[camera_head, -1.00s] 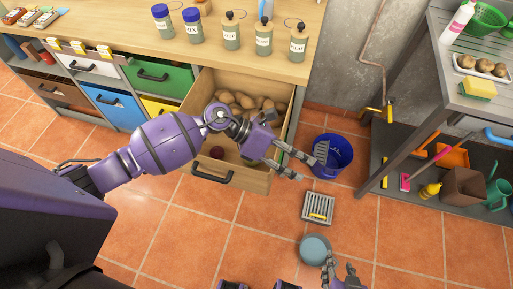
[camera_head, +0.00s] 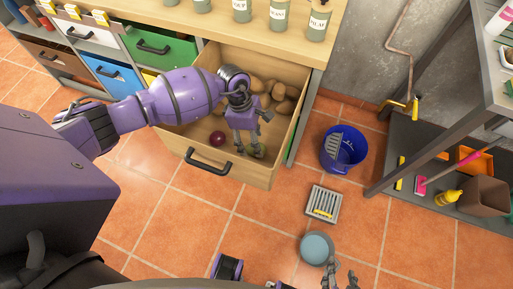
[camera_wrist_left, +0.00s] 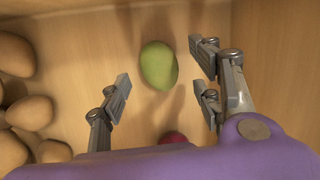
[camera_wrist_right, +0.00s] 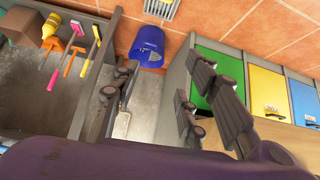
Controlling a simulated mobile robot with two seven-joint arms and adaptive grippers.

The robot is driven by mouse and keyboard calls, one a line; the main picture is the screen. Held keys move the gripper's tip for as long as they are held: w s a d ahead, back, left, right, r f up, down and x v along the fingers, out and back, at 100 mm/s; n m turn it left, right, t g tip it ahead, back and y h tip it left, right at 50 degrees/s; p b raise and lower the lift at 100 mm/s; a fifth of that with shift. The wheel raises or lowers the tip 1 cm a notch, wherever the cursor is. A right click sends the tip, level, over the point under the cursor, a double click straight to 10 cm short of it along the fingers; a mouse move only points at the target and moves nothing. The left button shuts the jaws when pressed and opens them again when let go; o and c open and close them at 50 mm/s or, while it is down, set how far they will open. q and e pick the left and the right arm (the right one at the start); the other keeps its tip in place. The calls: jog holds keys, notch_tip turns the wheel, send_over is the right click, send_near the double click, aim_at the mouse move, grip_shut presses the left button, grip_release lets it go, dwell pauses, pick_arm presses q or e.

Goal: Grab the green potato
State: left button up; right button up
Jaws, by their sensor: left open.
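The green potato (camera_wrist_left: 158,65) lies on the floor of the open drawer (camera_head: 262,178), seen in the left wrist view. My left gripper (camera_wrist_left: 165,88) is open above it, with the potato between and a little beyond the fingertips, and none seem to touch it. In the head view my left gripper (camera_head: 247,145) reaches down into the drawer and largely hides the potato. My right gripper (camera_head: 340,278) is at the bottom edge of the head view. Its fingers are spread and empty in the right wrist view (camera_wrist_right: 160,90).
Brown potatoes (camera_head: 275,92) fill the drawer's back; a dark red onion (camera_head: 217,138) lies near its front. A blue bucket (camera_head: 343,148), a floor grate (camera_head: 323,204) and a round teal bowl (camera_head: 316,248) are right of the drawer. A metal shelf (camera_head: 420,150) stands farther right.

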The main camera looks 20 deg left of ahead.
pick_arm(q)
jog(key=x, duration=0.3)
jog(key=shift+w+f, duration=0.15)
jog(key=shift+a, duration=0.1)
jog(key=shift+c, duration=0.6)
jog(key=c, duration=1.2)
